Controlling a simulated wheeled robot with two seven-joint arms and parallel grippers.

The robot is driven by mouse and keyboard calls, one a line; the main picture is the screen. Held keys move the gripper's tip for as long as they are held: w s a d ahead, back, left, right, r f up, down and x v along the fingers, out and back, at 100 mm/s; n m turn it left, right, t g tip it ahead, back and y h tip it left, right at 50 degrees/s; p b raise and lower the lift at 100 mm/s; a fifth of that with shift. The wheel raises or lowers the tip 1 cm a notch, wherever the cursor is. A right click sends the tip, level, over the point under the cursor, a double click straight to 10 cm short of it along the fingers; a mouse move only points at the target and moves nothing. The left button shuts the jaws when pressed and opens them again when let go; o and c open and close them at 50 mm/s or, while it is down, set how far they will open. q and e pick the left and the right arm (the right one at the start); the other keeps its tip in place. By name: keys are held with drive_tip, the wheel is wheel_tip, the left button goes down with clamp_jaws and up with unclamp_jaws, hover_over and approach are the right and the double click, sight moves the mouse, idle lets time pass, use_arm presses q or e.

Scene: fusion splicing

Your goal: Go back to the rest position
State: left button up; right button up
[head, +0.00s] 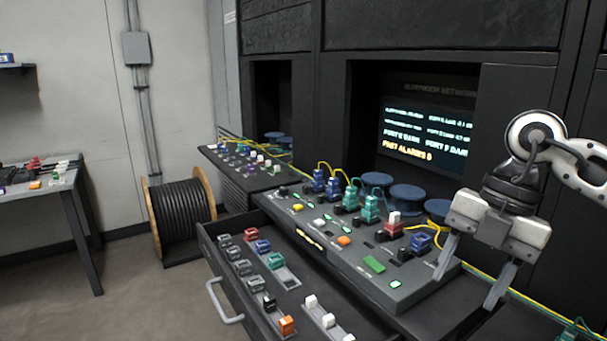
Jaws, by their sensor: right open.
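My right gripper (468,275) hangs at the right of the head view, its two fingers spread apart and pointing down. It is open, with nothing seen between the fingers. It is over the right end of the splicing console (405,292), and its left finger overlaps the console's edge in the picture. Whether it touches cannot be told. My left gripper is not in view. Blue connectors (333,187), green connectors (370,209) and a red connector (394,224) stand upright on the console, some with yellow cables.
An open drawer (212,250) holds grey, red, green, orange and white pieces. A lit screen (425,130) is behind the console. A cable spool (181,218) stands on the floor, with a side table (60,192) at far left. The floor between is clear.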

drive_tip(key=s+a+f+y, duration=0.1)
drive_tip(key=s+a+y, duration=0.1)
drive_tip(key=a+y, duration=0.8)
drive_tip(key=s+a+f+y, duration=0.1)
drive_tip(key=a+y, duration=0.6)
drive_tip(key=a, duration=0.7)
drive_tip(key=w+d+f+m+t+h, duration=0.2)
drive_tip(key=d+f+m+t+h, duration=0.25)
drive_tip(key=f+m+t, duration=0.35)
drive_tip(key=w+d+f+m+t+h, duration=0.25)
drive_tip(key=f+m+t+h, duration=0.3)
drive_tip(key=m+t, duration=0.5)
drive_tip(key=s+d+f+m+g+h, duration=0.2)
drive_tip(key=s+d+f+g+h, duration=0.1)
drive_tip(key=s+f, duration=0.4)
drive_tip(key=s+d+f+m+g+h, duration=0.3)
drive_tip(key=s+f, duration=0.3)
drive_tip(key=f, duration=0.6)
drive_tip(key=shift+s+d+f+m+g+h, duration=0.15)
drive_tip(key=shift+s+d+m+g+h, duration=0.15)
drive_tip(key=shift+g+h, duration=0.5)
